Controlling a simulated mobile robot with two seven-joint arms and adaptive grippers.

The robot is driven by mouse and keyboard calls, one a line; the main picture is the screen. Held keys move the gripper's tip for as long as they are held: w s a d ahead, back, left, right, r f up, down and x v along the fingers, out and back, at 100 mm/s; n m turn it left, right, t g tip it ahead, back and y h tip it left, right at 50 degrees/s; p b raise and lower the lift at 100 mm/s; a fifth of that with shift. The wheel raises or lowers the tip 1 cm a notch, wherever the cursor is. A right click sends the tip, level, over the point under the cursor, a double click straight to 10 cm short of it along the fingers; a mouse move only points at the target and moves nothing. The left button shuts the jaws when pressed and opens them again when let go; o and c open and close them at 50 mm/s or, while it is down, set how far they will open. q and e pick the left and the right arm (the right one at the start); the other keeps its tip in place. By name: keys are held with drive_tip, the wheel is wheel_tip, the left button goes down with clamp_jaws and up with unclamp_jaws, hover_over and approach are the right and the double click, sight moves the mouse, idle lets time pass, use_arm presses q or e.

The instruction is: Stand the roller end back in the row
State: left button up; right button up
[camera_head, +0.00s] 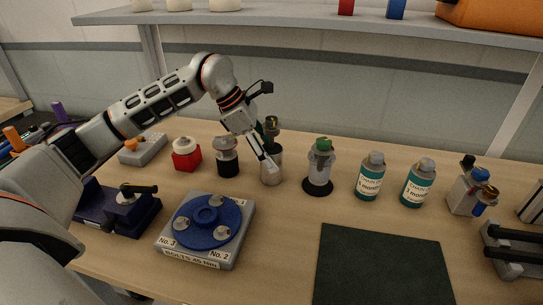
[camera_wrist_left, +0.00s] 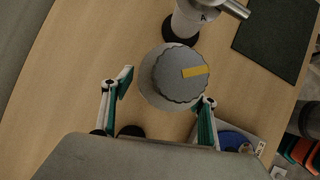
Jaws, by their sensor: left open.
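A grey cylinder (camera_head: 271,168), which I take to be the roller end, stands upright on the wooden table in a row of items. The left wrist view shows its round, scalloped grey top with a yellow bar (camera_wrist_left: 195,72). My left gripper (camera_head: 266,157) comes down over it from the upper left and hides part of it. In the left wrist view my left gripper (camera_wrist_left: 168,90) is open, with a green-padded finger on either side of the cylinder. Contact cannot be told. My right gripper is not in view.
A black-based grey item (camera_head: 227,158) stands to the left, and a green-topped one on a black disc (camera_head: 319,165) to the right. Two teal bottles (camera_head: 369,178) stand beyond. A blue dial (camera_head: 207,218) on a grey block and a dark mat (camera_head: 382,265) lie in front.

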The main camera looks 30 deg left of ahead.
use_arm(q)
drive_tip(key=v, duration=1.1)
drive_tip(key=shift+p, duration=0.45)
